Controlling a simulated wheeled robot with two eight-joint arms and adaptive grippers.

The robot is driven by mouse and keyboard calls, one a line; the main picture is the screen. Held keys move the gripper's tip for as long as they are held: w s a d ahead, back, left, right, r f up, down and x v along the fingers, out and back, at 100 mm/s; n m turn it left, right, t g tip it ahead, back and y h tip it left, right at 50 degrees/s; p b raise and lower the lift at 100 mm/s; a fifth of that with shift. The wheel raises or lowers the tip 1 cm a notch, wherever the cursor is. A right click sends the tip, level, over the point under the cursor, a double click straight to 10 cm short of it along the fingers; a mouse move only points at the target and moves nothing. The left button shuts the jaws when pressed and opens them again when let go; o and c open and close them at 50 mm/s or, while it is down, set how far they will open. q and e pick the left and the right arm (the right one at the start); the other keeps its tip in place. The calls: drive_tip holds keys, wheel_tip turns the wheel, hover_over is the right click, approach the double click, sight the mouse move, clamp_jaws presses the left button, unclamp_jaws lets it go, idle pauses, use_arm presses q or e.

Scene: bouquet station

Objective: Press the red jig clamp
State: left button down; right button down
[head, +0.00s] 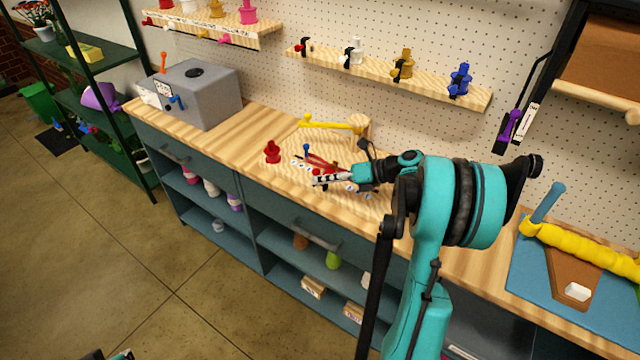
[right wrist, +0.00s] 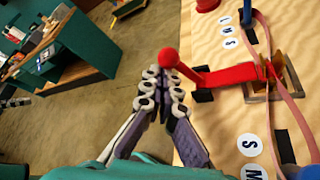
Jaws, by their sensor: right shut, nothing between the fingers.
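The red jig clamp (right wrist: 235,76) is a red lever with a round ball knob, mounted on a small wooden bracket on the worktop. In the head view the clamp (head: 324,163) is small and partly hidden by my right gripper (head: 320,180). In the right wrist view my right gripper (right wrist: 166,82) is shut and empty. Its fingertips are right at the ball knob, which overlaps them in the picture; I cannot tell whether they touch. A sliver of what looks like my left gripper (head: 121,355) shows at the bottom edge; its jaws cannot be made out.
A red spool-like piece (head: 272,153) stands left of the clamp. A yellow lever (head: 330,124) on a wooden post is behind. White lettered discs (right wrist: 251,145) lie on the board around the clamp. A grey box (head: 200,95) stands at the counter's left end.

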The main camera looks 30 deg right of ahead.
use_arm(q)
drive_tip(key=shift+r, duration=0.25)
use_arm(e)
drive_tip(key=shift+w+d+r, duration=0.2)
drive_tip(key=shift+d+r, duration=0.1)
drive_tip(key=shift+d, duration=0.15)
idle(0.4)
